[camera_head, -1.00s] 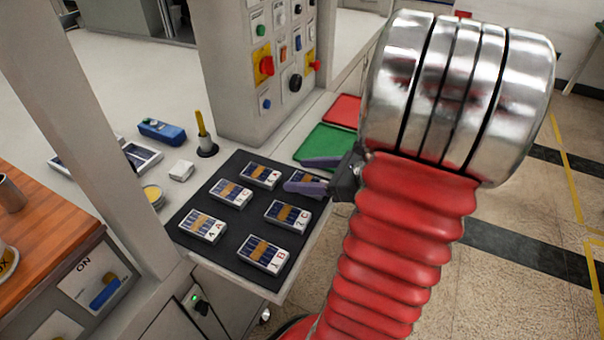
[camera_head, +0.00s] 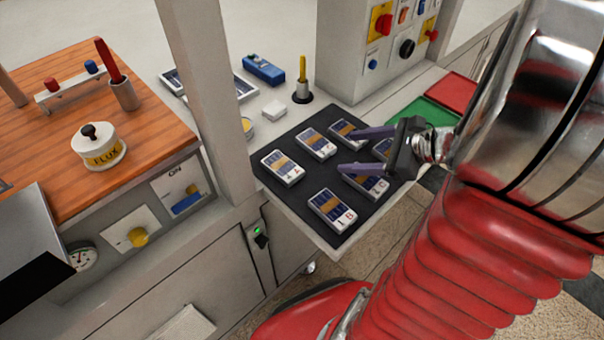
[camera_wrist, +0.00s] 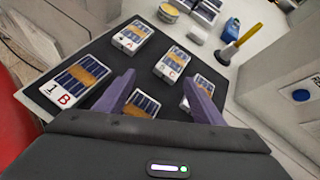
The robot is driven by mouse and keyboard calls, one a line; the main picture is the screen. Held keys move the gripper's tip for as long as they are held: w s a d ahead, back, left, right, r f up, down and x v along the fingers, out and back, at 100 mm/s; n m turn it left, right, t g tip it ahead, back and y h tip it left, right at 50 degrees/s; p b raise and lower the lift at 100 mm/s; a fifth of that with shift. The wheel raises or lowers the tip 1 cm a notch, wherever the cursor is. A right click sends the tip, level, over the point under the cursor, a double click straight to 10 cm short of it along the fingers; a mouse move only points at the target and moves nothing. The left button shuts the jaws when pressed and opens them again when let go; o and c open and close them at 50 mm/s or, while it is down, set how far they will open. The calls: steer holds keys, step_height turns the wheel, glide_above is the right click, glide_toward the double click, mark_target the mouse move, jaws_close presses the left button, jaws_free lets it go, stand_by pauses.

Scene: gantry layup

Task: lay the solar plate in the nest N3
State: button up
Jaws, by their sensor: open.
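Several small solar plates with dark blue cells, a tan band and white lettered ends lie on a black mat (camera_head: 300,210). One marked B (camera_head: 332,210) is at the mat's front, one marked A (camera_head: 283,166) at its left. My gripper (camera_head: 345,151) is open and empty above the right part of the mat, its purple fingers partly covering plates there. In the wrist view a plate (camera_wrist: 140,104) shows between the fingers, partly hidden by my gripper; another (camera_wrist: 204,84) is partly behind the right finger. I cannot make out a nest marked N3.
Larger panels (camera_head: 241,85) lie on the white counter behind a white post (camera_head: 210,100). A blue device (camera_head: 263,69) and a yellow-handled tool in a holder (camera_head: 302,78) stand nearby. Green (camera_head: 425,112) and red (camera_head: 460,89) trays are beyond the mat. A wooden bench (camera_head: 70,150) is left.

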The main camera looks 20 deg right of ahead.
steer(key=a+n+g, duration=0.1)
steer(key=a+n, duration=0.1)
steer(key=a+n+g, duration=0.1)
steer(key=a, duration=0.2)
steer(key=s+a+n+g, duration=0.1)
steer(key=a+n, duration=0.1)
steer(key=shift+s+a+r+n, duration=0.1)
steer(key=shift+a+r+n, duration=0.05)
steer(key=shift+r+n, duration=0.15)
steer(key=a+n, duration=0.1)
steer(key=n, duration=0.1)
steer(key=s+a+n+g+h, duration=0.1)
steer(key=a+n, duration=0.1)
steer(key=s+a+n+g, duration=0.1)
steer(key=a+n, duration=0.1)
steer(key=shift+s+a+r+h, duration=0.1)
steer(key=shift+s+r+h, duration=0.15)
steer(key=shift+r+h, duration=0.05)
steer(key=s+a+r+n+t+h, duration=0.1)
steer(key=s+a+r+n+h, duration=0.2)
steer(key=n, duration=1.1)
steer(key=shift+s+a+r+h, duration=0.2)
steer(key=shift+a+r+h, duration=0.8)
steer(key=shift+r, duration=0.8)
steer(key=shift+c, duration=0.2)
